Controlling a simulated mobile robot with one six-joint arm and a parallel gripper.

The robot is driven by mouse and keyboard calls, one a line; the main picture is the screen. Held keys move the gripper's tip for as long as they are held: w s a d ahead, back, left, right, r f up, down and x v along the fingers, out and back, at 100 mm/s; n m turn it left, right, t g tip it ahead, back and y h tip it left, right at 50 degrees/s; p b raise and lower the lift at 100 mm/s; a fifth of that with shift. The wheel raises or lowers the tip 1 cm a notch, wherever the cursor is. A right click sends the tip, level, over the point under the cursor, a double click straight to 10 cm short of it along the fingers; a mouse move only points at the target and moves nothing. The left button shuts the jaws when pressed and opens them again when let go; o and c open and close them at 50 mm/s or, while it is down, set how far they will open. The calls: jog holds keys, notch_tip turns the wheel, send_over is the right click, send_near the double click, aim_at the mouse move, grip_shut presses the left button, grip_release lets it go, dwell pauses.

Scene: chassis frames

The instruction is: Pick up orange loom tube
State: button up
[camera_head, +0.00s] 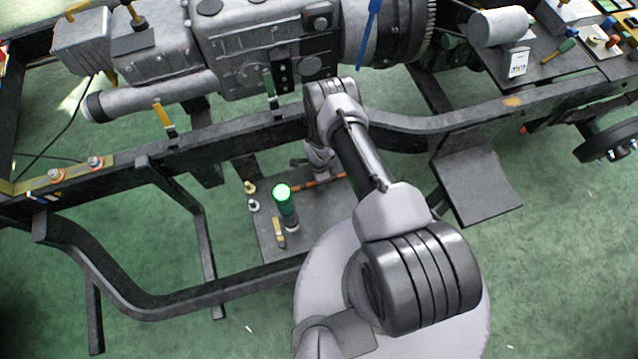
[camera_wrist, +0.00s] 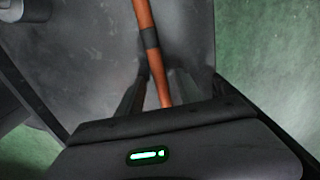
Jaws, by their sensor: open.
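The orange loom tube (camera_head: 333,179) is a thin orange rod lying on a grey plate (camera_head: 266,222) inside the chassis frame. It also shows in the wrist view (camera_wrist: 143,14), with a dark band around it. There it runs from the top edge down between the two dark fingers of my gripper (camera_wrist: 172,78). The fingers stand apart on either side of the tube. Whether either finger touches it I cannot tell. In the head view my arm hides part of the tube's surroundings and most of the gripper.
A dark cylinder with a glowing green top (camera_head: 284,205) stands on the plate left of the tube, with small fittings nearby. A black frame rail (camera_head: 225,138) runs behind. A grey engine and gearbox (camera_head: 265,45) sits above. Another rail (camera_head: 200,300) crosses in front.

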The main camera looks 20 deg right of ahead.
jog(key=shift+r, duration=0.1)
grip_shut()
